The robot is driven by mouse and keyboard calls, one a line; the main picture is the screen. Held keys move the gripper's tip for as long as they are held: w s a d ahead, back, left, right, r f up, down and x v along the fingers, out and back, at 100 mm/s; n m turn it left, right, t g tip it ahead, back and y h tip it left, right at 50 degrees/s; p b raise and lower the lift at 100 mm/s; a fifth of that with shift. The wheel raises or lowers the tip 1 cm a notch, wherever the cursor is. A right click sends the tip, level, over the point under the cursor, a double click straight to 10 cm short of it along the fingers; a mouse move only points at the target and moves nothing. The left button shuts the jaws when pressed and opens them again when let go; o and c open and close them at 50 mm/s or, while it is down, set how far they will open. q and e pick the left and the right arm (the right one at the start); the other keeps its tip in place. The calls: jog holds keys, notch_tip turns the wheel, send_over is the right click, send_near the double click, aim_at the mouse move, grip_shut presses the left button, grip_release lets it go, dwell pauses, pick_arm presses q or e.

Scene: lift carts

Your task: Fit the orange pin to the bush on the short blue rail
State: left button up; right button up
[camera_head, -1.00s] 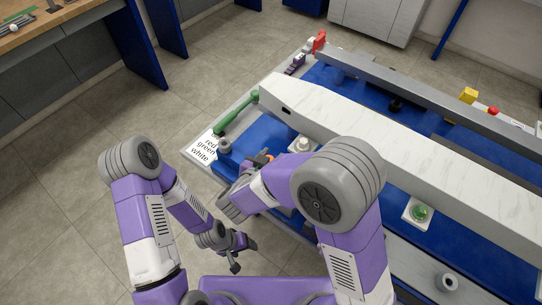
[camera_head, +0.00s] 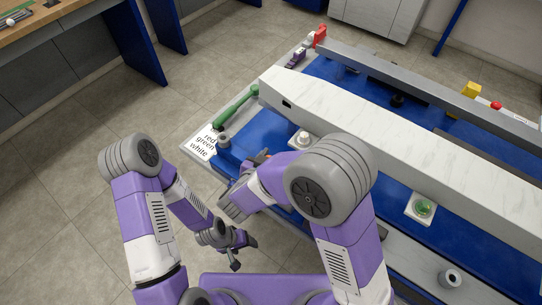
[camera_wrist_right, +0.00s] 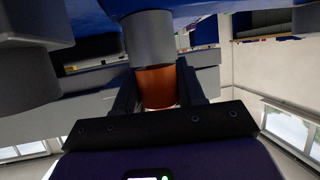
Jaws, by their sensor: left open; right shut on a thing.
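The orange pin (camera_wrist_right: 157,86) is upright between the fingers of my right gripper (camera_wrist_right: 160,97) in the right wrist view. Its top end meets the lower end of a grey cylindrical bush (camera_wrist_right: 148,38) under a blue part (camera_wrist_right: 185,10). I cannot tell how far the pin is inside the bush. In the head view my right gripper (camera_head: 264,162) is at the near edge of the blue-topped cart, and my forearm largely hides the pin and bush. My left gripper (camera_head: 237,252) is open and empty, low in front of the cart, over the floor.
A long white beam (camera_head: 400,135) lies across the cart. A green handle (camera_head: 236,105), a grey cylinder (camera_head: 223,141) and a label card (camera_head: 203,145) are at its left end. White (camera_head: 303,139) and green (camera_head: 424,207) buttons sit along the near side. Floor at left is clear.

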jog(key=shift+f, duration=0.25)
jog(key=o, duration=1.1)
jog(key=shift+o, duration=0.2)
jog(key=shift+s, duration=0.1)
jog(key=p+v, duration=0.2)
jog(key=v, duration=0.5)
jog(key=shift+s+a, duration=0.15)
jog(key=shift+r, duration=0.1)
